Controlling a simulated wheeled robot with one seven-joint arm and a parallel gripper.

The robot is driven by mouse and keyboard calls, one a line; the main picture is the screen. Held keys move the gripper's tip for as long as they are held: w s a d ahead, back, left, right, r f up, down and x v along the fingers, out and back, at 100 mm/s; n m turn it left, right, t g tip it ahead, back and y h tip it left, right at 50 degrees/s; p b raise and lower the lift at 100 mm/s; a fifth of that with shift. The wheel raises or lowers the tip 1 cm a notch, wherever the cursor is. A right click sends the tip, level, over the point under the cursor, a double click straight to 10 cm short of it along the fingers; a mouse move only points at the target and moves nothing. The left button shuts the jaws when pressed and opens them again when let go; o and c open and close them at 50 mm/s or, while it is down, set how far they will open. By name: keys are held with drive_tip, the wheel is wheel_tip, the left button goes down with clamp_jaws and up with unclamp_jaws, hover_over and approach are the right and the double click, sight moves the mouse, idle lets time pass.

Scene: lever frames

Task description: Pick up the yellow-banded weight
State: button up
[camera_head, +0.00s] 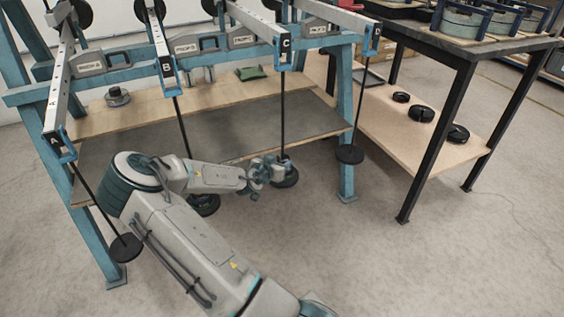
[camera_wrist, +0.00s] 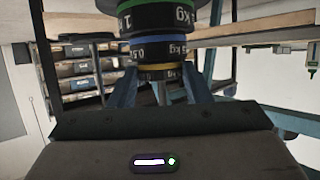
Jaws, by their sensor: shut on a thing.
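The yellow-banded weight (camera_wrist: 160,73) is the lowest visible part of a dark stack in the wrist view. A blue-banded weight (camera_wrist: 157,48) marked 0.5 and a wider green-banded weight (camera_wrist: 152,14) marked 1 kg show above it. My gripper (camera_wrist: 160,88) has one blue finger on each side of the yellow-banded weight and is shut on it. In the head view my gripper (camera_head: 272,170) is low at the bottom of the rod hanging from lever C (camera_head: 285,45). The bands cannot be made out there, and my gripper partly hides the stack.
Levers A (camera_head: 56,138), B (camera_head: 167,68) and D (camera_head: 374,33) also carry hanging rods with black discs. The blue frame (camera_head: 346,150) holds shelves behind my arm. A black-legged table (camera_head: 465,85) with dark discs on its lower shelf stands right. The front floor is clear.

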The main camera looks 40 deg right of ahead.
drive_tip(key=shift+r, duration=0.15)
wheel_tip(320, 180, up, 4)
drive_tip(key=shift+f+p, duration=0.1)
drive_tip(key=shift+p, duration=0.75)
drive_tip(key=s+a+p, duration=0.1)
drive_tip(key=s+a, duration=0.3)
drive_tip(key=s, duration=1.3)
drive_tip(key=shift+s+p, duration=0.25)
drive_tip(key=shift+p, duration=0.15)
drive_tip(key=shift+a, duration=0.1)
drive_tip(key=shift+r+p, duration=0.3)
drive_tip(key=shift+p, duration=0.25)
drive_tip(key=shift+s+p, duration=0.2)
drive_tip(key=shift+p, duration=1.05)
drive_tip(key=shift+s+a+p, duration=0.25)
drive_tip(key=shift+s+p, duration=0.7)
drive_tip(key=shift+p, duration=1.75)
